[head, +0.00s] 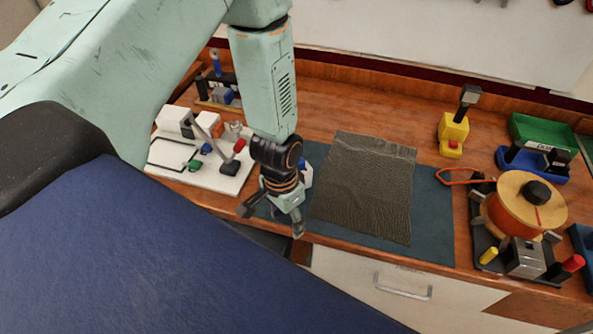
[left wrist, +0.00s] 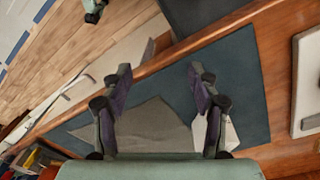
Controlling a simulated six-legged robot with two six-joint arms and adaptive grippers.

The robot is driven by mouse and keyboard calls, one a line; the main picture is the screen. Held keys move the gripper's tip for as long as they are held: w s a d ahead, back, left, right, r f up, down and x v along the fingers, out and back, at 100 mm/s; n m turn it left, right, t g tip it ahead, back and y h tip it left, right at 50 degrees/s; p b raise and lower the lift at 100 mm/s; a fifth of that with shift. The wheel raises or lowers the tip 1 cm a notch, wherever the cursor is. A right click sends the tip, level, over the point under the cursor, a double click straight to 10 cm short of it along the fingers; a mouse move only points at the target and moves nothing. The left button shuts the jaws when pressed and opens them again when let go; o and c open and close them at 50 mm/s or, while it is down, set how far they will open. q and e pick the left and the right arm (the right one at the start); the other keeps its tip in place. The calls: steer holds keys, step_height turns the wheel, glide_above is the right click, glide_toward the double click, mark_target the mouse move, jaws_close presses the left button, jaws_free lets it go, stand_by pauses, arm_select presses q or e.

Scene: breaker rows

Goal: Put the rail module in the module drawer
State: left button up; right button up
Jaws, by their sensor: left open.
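A small white and blue piece (head: 306,174), possibly the rail module, sits on the blue-grey mat just behind my left gripper (head: 272,220), which partly hides it. In the left wrist view a white piece (left wrist: 230,134) shows beside and behind the right-hand finger; its full shape is hidden. My left gripper (left wrist: 160,75) is open, with nothing between its fingertips, above the front edge of the mat. A pale drawer front (head: 350,275) with a metal handle (head: 403,287) is below the bench edge; it looks closed.
A dark textured sheet (head: 365,185) lies on the mat (head: 432,215). A white board with small parts (head: 225,180) is at left. A orange spool (head: 525,205) on a stand, a yellow block (head: 453,130) and green and blue bins (head: 540,135) are at right.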

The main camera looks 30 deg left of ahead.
arm_select(q)
steer(key=w+a+r+m+b, duration=0.1)
steer(key=w+r, duration=0.1)
steer(key=w, duration=0.2)
steer(key=w+a+r+m+b, duration=0.1)
steer(key=w+r+b, duration=0.1)
steer(key=w+r, duration=0.1)
steer(key=w+a+r+b, duration=0.2)
steer(key=w, duration=0.3)
steer(key=shift+w+a+r+m+y, duration=0.1)
steer(key=shift+w+r+m+y, duration=0.05)
steer(key=shift+w+m+y, duration=0.2)
steer(key=shift+w+f, duration=0.15)
steer(key=shift+f, duration=0.15)
steer(key=shift+s+f, duration=0.3)
steer(key=shift+f, duration=0.55)
steer(key=f, duration=0.4)
steer(key=shift+w+a+f, duration=0.15)
steer(key=shift+w+f, duration=0.05)
steer(key=shift+f, duration=0.6)
steer(key=shift+s, duration=0.1)
steer(key=shift+s, duration=0.1)
steer(key=shift+c, duration=0.4)
